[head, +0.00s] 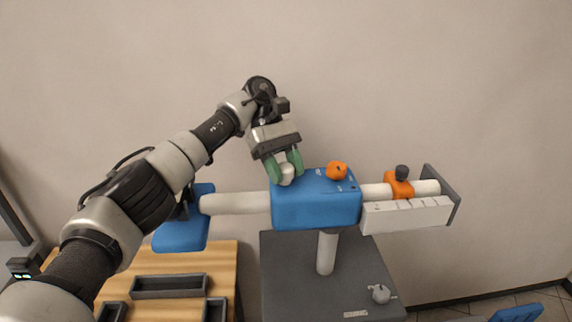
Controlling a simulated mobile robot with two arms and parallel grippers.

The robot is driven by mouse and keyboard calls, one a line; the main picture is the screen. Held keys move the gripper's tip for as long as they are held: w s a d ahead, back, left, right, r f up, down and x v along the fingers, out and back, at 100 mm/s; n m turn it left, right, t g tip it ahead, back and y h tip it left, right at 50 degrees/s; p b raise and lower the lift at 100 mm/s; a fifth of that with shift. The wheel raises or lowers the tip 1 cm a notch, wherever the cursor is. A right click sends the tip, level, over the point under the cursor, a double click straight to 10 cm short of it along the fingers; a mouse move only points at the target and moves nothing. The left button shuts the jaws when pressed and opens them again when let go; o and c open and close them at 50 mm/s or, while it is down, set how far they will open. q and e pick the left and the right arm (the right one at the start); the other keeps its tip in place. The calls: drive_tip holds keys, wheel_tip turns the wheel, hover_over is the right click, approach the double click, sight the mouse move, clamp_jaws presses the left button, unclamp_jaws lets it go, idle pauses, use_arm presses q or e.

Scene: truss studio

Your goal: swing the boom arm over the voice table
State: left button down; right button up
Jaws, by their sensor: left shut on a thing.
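The boom arm is a pale horizontal tube (236,203) passing through a blue housing (315,205) on a pale post (327,252). A blue block (181,235) is at its left end, in front of the wall and partly hidden by my left arm. In the picture it overlaps the back edge of the wooden table (165,262), perhaps the voice table; I see no label. My left gripper (286,168), with green fingertips, is shut on a whitish knob (287,176) on top of the housing. My right gripper is not in view.
An orange knob (337,171) sits on the housing. An orange clamp (398,188), white bar (408,214) and grey end plate (442,195) are at the tube's right. The post stands on a dark grey base (285,290) with a grey knob (381,294). Dark trays (168,286) lie on the wooden table.

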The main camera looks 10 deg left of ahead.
use_arm(q)
drive_tip(key=shift+w+r, duration=0.1)
drive_tip(key=shift+r, duration=0.2)
drive_tip(key=c, duration=0.9)
unclamp_jaws()
drive_tip(key=shift+c, duration=0.2)
drive_tip(key=o, duration=0.3)
drive_tip(key=shift+w+a+f, duration=0.1)
drive_tip(key=shift+f, duration=0.1)
drive_tip(key=shift+o, duration=0.2)
wheel_tip(320, 180, up, 4)
drive_tip(key=shift+f, duration=0.2)
drive_tip(key=s+d+r+b, duration=0.3)
drive_tip(key=d+r, duration=0.4)
drive_tip(key=d, duration=0.4)
drive_tip(key=shift+s+r+b, duration=0.2)
drive_tip(key=shift+s+b, duration=0.1)
